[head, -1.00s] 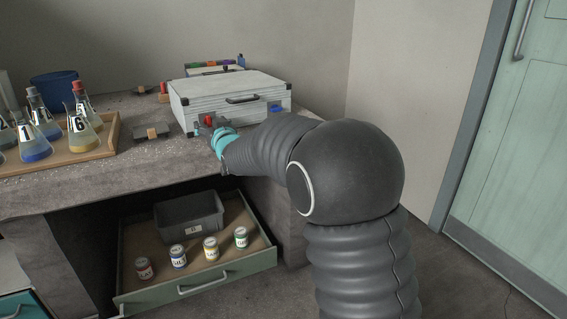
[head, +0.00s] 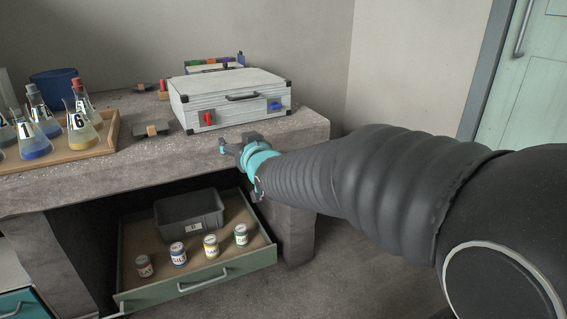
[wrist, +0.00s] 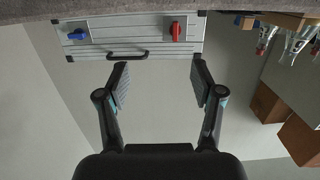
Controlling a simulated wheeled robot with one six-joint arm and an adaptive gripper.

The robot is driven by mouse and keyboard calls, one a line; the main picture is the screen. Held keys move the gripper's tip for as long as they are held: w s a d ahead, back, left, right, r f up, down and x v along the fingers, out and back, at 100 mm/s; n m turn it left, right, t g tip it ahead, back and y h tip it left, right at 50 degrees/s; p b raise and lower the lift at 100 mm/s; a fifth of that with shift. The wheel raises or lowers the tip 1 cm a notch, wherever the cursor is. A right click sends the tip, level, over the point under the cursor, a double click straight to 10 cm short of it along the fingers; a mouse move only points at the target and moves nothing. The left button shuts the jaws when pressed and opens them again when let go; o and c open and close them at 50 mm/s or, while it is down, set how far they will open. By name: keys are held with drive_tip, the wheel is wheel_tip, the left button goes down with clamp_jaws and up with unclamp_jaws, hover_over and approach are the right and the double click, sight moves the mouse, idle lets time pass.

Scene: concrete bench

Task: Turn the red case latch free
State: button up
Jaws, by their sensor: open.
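The silver case (head: 228,85) stands closed on the bench, with a dark handle (head: 242,97) on its front. The red latch (head: 208,118) is at the front's left and stands upright; it also shows upright in the wrist view (wrist: 175,31), where the case is upside down. The blue latch (head: 275,106) is at the front's right and lies more sideways. My gripper (head: 228,146) is in front of the case, below and right of the red latch and apart from it. Its jaws are open and empty in the wrist view (wrist: 161,78).
A wooden tray (head: 112,136) of flasks stands on the bench at left, with a blue bin (head: 54,87) behind. An open drawer (head: 248,266) below the bench holds a grey box (head: 189,210) and several small jars.

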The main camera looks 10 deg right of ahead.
drive_tip(key=s+d+f+m+g+h+p, duration=0.1)
drive_tip(key=s+d+g+h+p, duration=0.1)
drive_tip(key=s+d, duration=0.6)
drive_tip(key=s+g+h, duration=0.1)
drive_tip(key=s, duration=0.2)
drive_tip(key=shift+d+m+g+p, duration=0.3)
drive_tip(key=shift+d+m, duration=0.05)
drive_tip(key=shift+m, duration=0.05)
drive_tip(key=s+d+f+g, duration=0.1)
drive_tip(key=s+f+g, duration=0.2)
drive_tip(key=s+f, duration=0.25)
drive_tip(key=s+d+g+h+p, duration=0.1)
drive_tip(key=s+d, duration=0.1)
drive_tip(key=s, duration=0.6)
drive_tip(key=s+d+m+g+p, duration=0.1)
drive_tip(key=s+d+g, duration=0.1)
drive_tip(key=s, duration=0.7)
drive_tip(key=shift+s+d+f+m+g+h, duration=0.2)
drive_tip(key=shift+s+d+m+g+h, duration=0.15)
drive_tip(key=shift+d, duration=0.3)
drive_tip(key=shift+w, duration=0.1)
